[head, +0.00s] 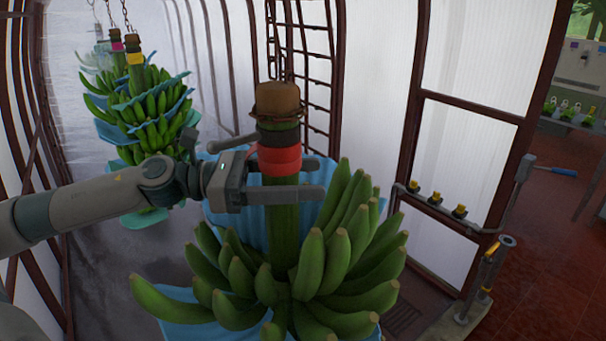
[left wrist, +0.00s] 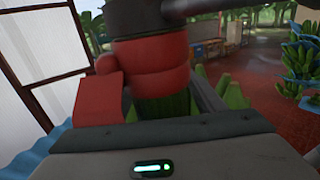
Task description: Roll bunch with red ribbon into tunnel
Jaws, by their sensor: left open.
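The bunch with the red ribbon (head: 279,160) hangs upright close in front of me, its green bananas (head: 325,255) fanned out below a blue sheet. The ribbon wraps the stem (head: 283,225) under a dark band and a brown cap. My left gripper (head: 316,178) is open, its two fingers on either side of the stem at the ribbon's height. In the left wrist view, the red ribbon (left wrist: 155,72) and stem fill the space before the palm; contact is unclear. The tunnel (head: 190,45), with pale walls and dark hoops, runs back at the left. My right gripper is not in view.
A bunch with a yellow ribbon (head: 135,58) hangs in the tunnel, with a pink-ribboned one (head: 117,46) behind it. A framed translucent panel (head: 470,130) and a rail with yellow-topped fittings (head: 436,198) stand at the right. Red floor lies beyond.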

